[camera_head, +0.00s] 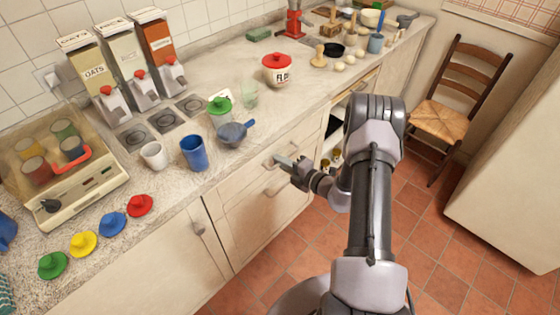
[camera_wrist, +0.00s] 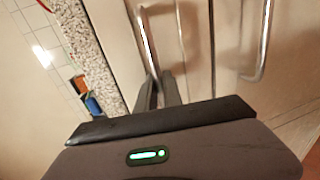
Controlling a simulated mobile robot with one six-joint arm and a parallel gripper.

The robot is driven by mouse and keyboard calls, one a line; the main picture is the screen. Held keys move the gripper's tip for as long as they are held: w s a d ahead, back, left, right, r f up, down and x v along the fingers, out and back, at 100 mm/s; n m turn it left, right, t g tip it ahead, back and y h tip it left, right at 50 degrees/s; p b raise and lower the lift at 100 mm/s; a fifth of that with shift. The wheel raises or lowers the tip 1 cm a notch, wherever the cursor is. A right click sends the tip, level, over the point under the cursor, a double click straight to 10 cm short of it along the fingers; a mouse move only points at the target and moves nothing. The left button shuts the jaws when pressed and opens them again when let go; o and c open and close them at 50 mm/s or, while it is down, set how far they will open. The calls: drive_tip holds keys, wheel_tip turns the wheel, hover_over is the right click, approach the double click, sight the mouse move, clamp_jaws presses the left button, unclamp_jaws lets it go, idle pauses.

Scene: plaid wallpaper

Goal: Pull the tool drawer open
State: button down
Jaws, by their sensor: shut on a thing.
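The upper drawer (camera_head: 240,178) is in the cream cabinet under the counter, and its front looks flush with the cabinet. Its metal bar handle (camera_head: 268,162) runs along the front. My gripper (camera_head: 284,161) is at this handle, with its fingers shut on the bar. In the wrist view the handle (camera_wrist: 149,42) runs up from between my fingertips (camera_wrist: 159,88). Part of the bar is hidden by the fingers. The inside of the drawer is not visible.
A lower drawer's handle (camera_wrist: 265,45) lies beside my gripper. A blue-grey saucepan (camera_head: 232,134), blue cup (camera_head: 194,152) and white mug (camera_head: 154,155) stand on the counter above. A chair (camera_head: 450,108) stands at the right. Tiled floor (camera_head: 290,250) before the drawers is free.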

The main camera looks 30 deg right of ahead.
drive_tip(key=f+p+v, duration=0.1)
drive_tip(key=f+v, duration=0.2)
drive_tip(key=v, duration=1.2)
drive_tip(key=s+f+p+v, duration=0.1)
drive_tip(key=f+p+v, duration=0.1)
drive_tip(key=v, duration=1.3)
drive_tip(key=shift+s+d+f, duration=0.25)
drive_tip(key=shift+s+f, duration=0.3)
drive_tip(key=shift+f, duration=0.05)
drive_tip(key=c, duration=1.5)
unclamp_jaws()
drive_tip(key=p+v, duration=0.3)
drive_tip(key=v, duration=1.4)
drive_tip(key=shift+s, duration=0.2)
drive_tip(key=shift+d, duration=0.1)
